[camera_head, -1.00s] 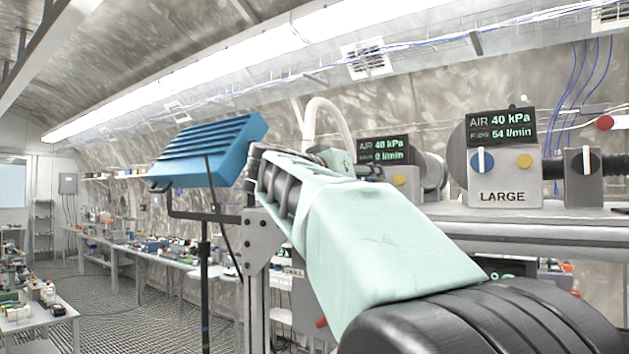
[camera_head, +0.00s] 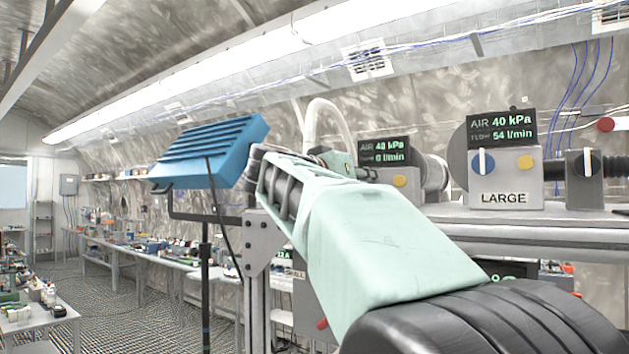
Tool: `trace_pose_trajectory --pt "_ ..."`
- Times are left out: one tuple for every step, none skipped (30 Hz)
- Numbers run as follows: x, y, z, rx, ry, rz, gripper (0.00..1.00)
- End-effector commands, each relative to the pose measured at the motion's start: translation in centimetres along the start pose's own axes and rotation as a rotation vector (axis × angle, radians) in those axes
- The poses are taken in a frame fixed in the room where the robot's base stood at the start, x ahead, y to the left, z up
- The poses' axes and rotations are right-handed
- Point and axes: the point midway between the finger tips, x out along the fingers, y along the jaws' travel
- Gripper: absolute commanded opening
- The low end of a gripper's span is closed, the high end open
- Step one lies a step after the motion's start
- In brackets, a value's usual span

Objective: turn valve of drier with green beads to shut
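No drier with green beads can be made out in this view. My pale green arm crosses the middle and hides much of the bench behind it. The dark tip of what looks like my gripper (camera_head: 368,174) shows just above the arm, in front of a unit with a yellow knob (camera_head: 400,181). Its fingers are too small and covered to tell open from shut, and no contact can be made out. To the right, a unit marked LARGE (camera_head: 505,192) has a blue round valve with an upright white handle (camera_head: 483,162). A similar dark valve (camera_head: 588,163) sits further right.
The LARGE unit's display (camera_head: 502,129) reads 40 kPa and 54 l/min; the left display (camera_head: 384,151) reads 0 l/min. A pale hose (camera_head: 328,105) arches behind my arm. A blue ribbed panel (camera_head: 210,150) on a stand is at left. Grated floor (camera_head: 130,310) lies open beyond.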

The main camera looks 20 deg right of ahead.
Motion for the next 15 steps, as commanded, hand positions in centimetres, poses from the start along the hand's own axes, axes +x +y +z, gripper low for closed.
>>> trace_pose_trajectory --pt "0.02 0.04 -0.03 0.018 0.0 0.0 0.03" --pt "0.01 0.05 -0.04 0.031 0.0 0.0 0.03" --pt "0.01 0.05 -0.04 0.052 0.0 0.0 0.03" --pt "0.01 0.07 -0.05 0.07 0.0 0.0 0.03" --pt "0.02 0.09 -0.05 0.089 0.0 0.0 0.03" --pt "0.04 0.12 -0.05 0.117 0.0 0.001 0.03" --pt "0.03 0.13 -0.05 0.141 0.0 0.001 0.03" --pt "0.03 0.14 -0.05 0.164 0.0 0.001 0.03" --pt "0.03 0.16 -0.05 0.199 0.0 0.001 0.03" --pt "0.03 0.18 -0.05 0.225 0.0 0.001 0.03" --pt "0.03 0.2 -0.05 0.253 0.0 0.001 0.03" --pt "0.03 0.22 -0.04 0.291 0.001 0.001 0.03" --pt "0.03 0.23 -0.04 0.319 0.001 0.001 0.03" --pt "0.03 0.24 -0.04 0.347 0.001 0.001 0.03" --pt "0.02 0.25 -0.04 0.386 0.001 0.001 0.03"
